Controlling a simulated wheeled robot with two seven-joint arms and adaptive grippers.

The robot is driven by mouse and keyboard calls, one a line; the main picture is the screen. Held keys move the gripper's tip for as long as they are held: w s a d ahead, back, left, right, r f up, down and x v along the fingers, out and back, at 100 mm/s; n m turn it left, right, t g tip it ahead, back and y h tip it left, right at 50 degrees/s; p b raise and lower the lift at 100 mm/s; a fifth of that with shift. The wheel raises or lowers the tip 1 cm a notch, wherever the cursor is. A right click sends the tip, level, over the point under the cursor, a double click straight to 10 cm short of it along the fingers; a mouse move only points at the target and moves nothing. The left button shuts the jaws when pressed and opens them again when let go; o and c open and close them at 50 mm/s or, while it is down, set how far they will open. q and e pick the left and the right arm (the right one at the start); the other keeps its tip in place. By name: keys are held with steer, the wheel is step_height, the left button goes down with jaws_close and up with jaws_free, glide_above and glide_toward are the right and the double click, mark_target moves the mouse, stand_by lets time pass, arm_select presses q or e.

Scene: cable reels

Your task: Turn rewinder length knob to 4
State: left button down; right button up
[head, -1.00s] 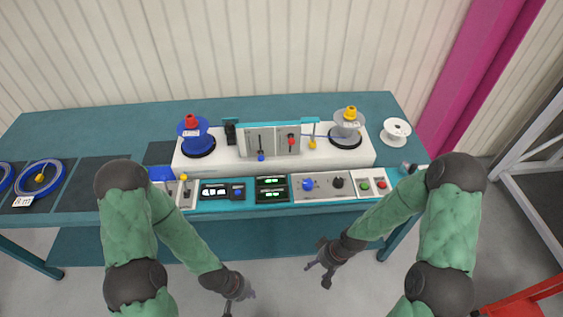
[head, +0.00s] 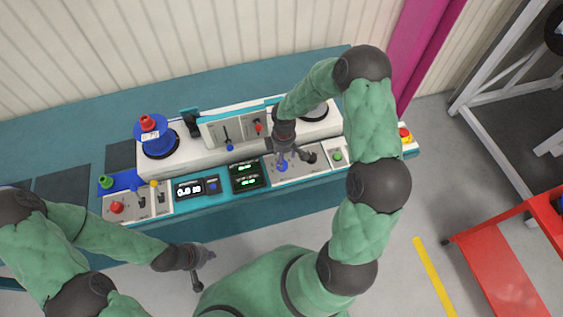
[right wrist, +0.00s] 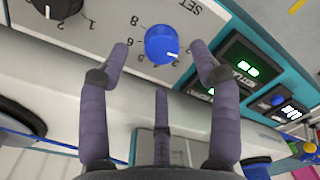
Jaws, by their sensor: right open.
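The blue knob (right wrist: 162,44) sits on a light grey panel (right wrist: 110,20). Printed around it are an 8, a 6, smaller partly hidden figures and the word SET. Its white mark points to the lower right in the right wrist view; the figure there is hard to read. The blue knob also shows in the head view (head: 282,166). My right gripper (head: 294,157) is open, its fingers spread around the knob without visibly gripping it. A black knob (right wrist: 58,6) with a 1 and 2 beside it is on the same panel. My left gripper (head: 203,270) is open and empty before the bench.
Green-lit displays (head: 247,176) are left of the knob panel. A green button (head: 337,156) is to its right. The white rewinder housing (head: 190,160) with a blue reel (head: 150,132) stands behind.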

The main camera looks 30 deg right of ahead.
steer(key=shift+s+f+b, duration=0.1)
steer(key=shift+f+b, duration=0.2)
steer(key=shift+f, duration=2.2)
steer(key=c, duration=1.1)
